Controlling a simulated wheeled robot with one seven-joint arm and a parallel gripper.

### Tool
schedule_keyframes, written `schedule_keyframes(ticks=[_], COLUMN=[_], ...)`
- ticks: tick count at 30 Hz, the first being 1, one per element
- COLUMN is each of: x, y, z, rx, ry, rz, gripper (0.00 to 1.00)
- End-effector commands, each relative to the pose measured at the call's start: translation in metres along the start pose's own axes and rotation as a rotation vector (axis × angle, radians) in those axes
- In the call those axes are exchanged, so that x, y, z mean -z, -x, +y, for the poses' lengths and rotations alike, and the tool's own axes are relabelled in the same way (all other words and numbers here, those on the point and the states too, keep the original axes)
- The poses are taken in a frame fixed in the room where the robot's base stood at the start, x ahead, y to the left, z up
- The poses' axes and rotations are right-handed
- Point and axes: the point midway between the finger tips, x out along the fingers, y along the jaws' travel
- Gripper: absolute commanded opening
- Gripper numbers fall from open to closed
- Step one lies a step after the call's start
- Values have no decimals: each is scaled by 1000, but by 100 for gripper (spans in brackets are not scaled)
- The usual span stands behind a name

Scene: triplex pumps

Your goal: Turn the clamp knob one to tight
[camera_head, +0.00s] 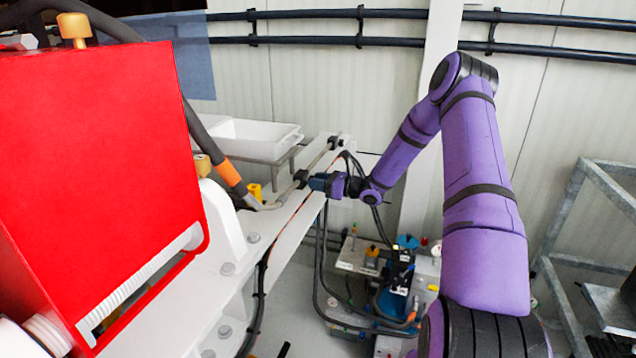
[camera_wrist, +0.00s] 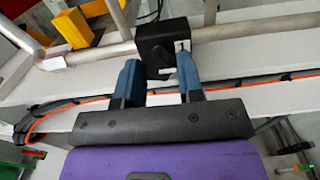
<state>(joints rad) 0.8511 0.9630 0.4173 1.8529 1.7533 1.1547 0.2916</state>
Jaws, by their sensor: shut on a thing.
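The clamp knob is a black block on a thin grey pipe along a white beam; in the wrist view the black clamp (camera_wrist: 163,40) sits at the top centre. My gripper (camera_wrist: 158,72) has its two blue fingers on either side of the clamp's lower part, shut on it. In the head view, my gripper (camera_head: 316,182) reaches in from the right to the black clamp (camera_head: 300,177) on the pipe. The knob's own shape and its turn angle are mostly hidden by the fingers.
A second black clamp (camera_head: 333,143) sits farther along the pipe. A yellow block (camera_wrist: 71,27) stands left of my gripper. Black hoses and an orange cable (camera_wrist: 80,105) run along the white beam. A large red housing (camera_head: 100,170) fills the left. A white tray (camera_head: 255,138) lies behind.

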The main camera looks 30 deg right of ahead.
Motion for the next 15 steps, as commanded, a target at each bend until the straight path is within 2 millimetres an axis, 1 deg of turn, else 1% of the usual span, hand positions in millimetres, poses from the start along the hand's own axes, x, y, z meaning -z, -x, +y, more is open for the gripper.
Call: schedule_keyframes(ticks=[9, 10, 13, 15], x=[1, 1, 1, 1], y=[1, 1, 1, 1], z=[0, 0, 0, 0], rx=[1, 1, 1, 1], ry=[-3, -3, -2, -2], rz=[2, 2, 1, 1], gripper=[11, 37, 60, 60])
